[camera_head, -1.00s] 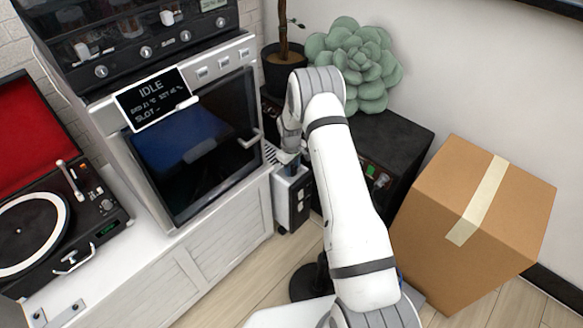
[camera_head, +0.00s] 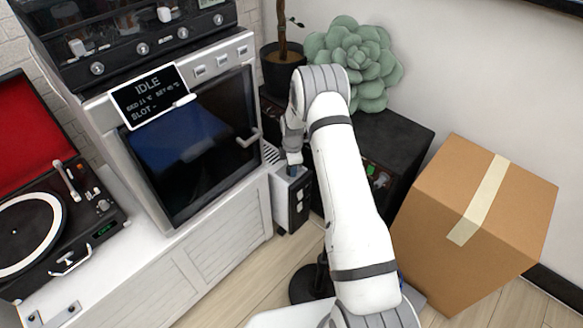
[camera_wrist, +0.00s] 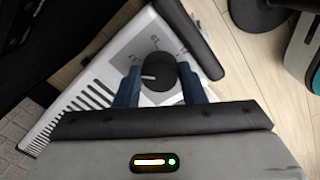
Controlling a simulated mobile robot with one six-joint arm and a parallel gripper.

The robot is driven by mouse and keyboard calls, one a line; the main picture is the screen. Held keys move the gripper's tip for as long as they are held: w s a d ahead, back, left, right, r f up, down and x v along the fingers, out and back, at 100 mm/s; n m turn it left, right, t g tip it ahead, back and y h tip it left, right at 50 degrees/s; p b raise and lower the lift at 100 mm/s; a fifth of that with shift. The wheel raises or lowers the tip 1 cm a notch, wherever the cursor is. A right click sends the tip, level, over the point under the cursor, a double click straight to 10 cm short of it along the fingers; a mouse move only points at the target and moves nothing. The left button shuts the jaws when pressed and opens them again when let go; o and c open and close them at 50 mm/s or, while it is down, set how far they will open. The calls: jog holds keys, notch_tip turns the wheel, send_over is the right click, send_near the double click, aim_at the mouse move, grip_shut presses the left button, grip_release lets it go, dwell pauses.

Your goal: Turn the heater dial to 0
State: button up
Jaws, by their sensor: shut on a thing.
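The heater (camera_head: 290,196) is a white box with a dark front panel, standing on the floor beside the white cabinet. In the wrist view its top (camera_wrist: 118,62) shows dark vent slots and a grey dial plate. The round black heater dial (camera_wrist: 162,72) has a white pointer mark that points left in the picture. My gripper (camera_wrist: 160,88) is over the heater, with its blue fingers on both sides of the dial and shut on it. In the head view the gripper (camera_head: 294,170) is partly hidden by my arm, and the dial cannot be made out there.
A 3D printer (camera_head: 190,150) with an IDLE display stands on the white cabinet to the left, close to the heater. A dark box (camera_head: 400,150) with a green plant (camera_head: 355,62) stands behind my arm. A cardboard box (camera_head: 440,235) stands at the right.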

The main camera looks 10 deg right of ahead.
jog(key=n, duration=0.2)
jog(key=n+b, duration=0.1)
jog(key=n, duration=0.1)
jog(key=shift+s+a+f+n, duration=0.1)
jog(key=shift+a+n, duration=0.05)
jog(key=shift+n, duration=0.15)
jog(key=n+b, duration=0.1)
jog(key=n, duration=0.3)
jog(key=shift+n+y, duration=0.3)
jog(key=shift+n, duration=0.1)
jog(key=o, duration=1)
jog(key=shift+r, duration=0.2)
jog(key=r, duration=0.2)
jog(key=r+p, duration=0.1)
jog(key=r, duration=0.4)
jog(key=shift+d+r+p, duration=0.25)
jog(key=shift+p, duration=0.05)
